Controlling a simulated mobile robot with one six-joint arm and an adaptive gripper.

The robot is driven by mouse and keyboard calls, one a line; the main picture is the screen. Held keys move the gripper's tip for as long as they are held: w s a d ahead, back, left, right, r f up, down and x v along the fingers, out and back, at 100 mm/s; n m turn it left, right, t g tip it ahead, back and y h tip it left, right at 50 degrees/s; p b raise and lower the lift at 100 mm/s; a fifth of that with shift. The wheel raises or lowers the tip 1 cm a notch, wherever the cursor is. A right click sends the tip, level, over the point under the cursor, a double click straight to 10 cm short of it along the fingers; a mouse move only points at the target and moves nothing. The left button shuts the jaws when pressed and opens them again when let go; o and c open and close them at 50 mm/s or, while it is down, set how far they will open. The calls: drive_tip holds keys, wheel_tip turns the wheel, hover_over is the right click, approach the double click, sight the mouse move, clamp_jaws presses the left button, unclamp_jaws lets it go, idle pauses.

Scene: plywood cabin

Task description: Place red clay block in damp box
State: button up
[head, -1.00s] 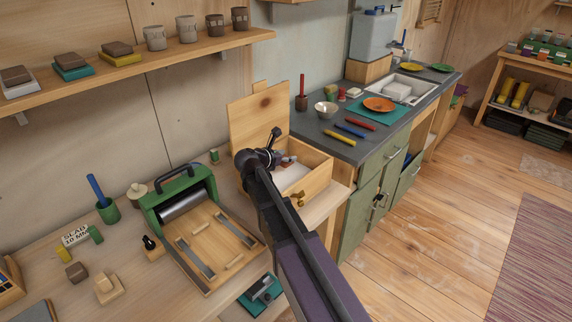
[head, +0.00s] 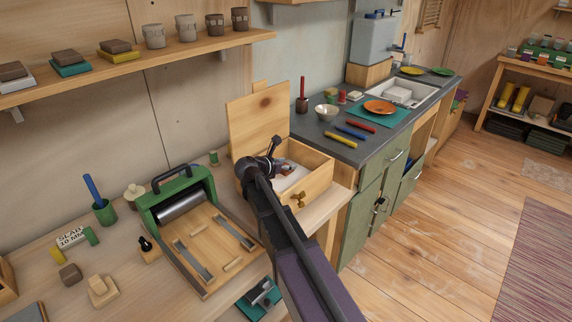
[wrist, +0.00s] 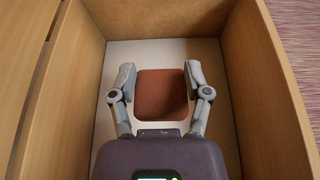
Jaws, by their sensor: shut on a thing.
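The damp box (head: 319,183) is a light wooden box on the workbench with a pale floor, and its lid (head: 262,120) stands open at the back. My gripper (wrist: 160,76) is inside the box, pointing down, with one finger on each side of the red clay block (wrist: 162,98). The block is a reddish-brown, rounded square slab, shut between the fingers. It is over the box's pale floor, between the side walls. I cannot tell whether it touches the floor. In the head view my arm mostly hides the gripper and block.
The box's walls (wrist: 270,90) rise close on both sides of my gripper. A green slab roller (head: 178,200) stands left of the box. The dark counter (head: 330,142) with bowl, plates and coloured tools lies to the right. A brass latch (head: 298,198) is on the box's front.

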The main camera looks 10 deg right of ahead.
drive_tip(key=shift+f, duration=0.35)
drive_tip(key=o, duration=1.2)
drive_tip(key=shift+o, duration=0.2)
drive_tip(key=shift+r, duration=0.2)
drive_tip(key=shift+r+p, duration=0.55)
drive_tip(key=shift+r, duration=0.05)
drive_tip(key=p+v, duration=0.4)
drive_tip(key=v, duration=0.8)
drive_tip(key=shift+f, duration=0.1)
